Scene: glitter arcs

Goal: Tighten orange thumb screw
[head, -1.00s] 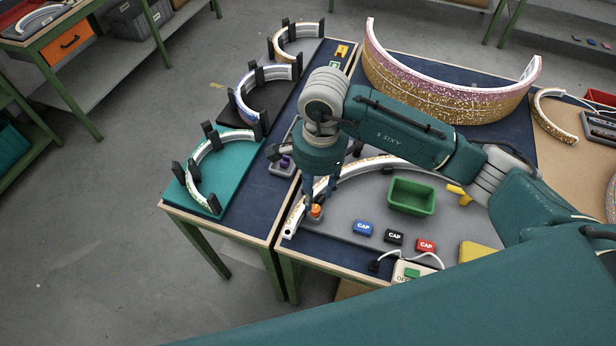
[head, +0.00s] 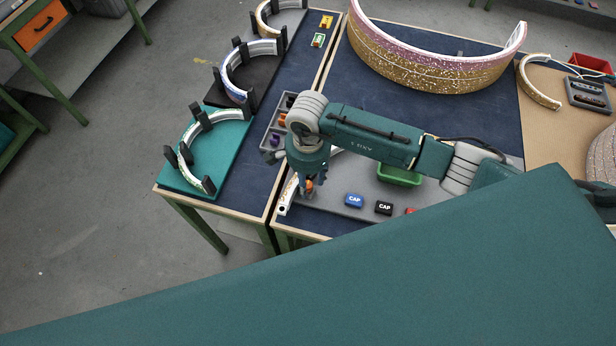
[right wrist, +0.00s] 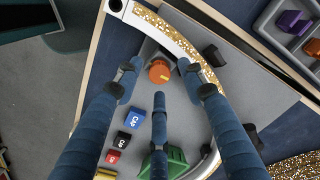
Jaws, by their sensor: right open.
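The orange thumb screw (head: 309,185) stands at the left end of the grey fixture plate, beside the end of a white-edged gold glitter arc (head: 287,196). In the right wrist view the screw's round orange head (right wrist: 159,71) shows clearly, with the arc (right wrist: 165,32) curving past it. My right gripper (head: 309,190) points down over the screw. In the right wrist view its three blue fingers (right wrist: 158,84) are spread around the screw head with gaps visible, so it is open and holds nothing. Whether any finger touches the plate cannot be told. My left gripper is not seen.
Blue (head: 354,201), black (head: 384,208) and partly hidden red caps lie right of the screw. A green bin (head: 400,176) stands behind them. A grey tray (head: 268,146) with coloured knobs is behind left. A large teal part of mine covers the lower right foreground.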

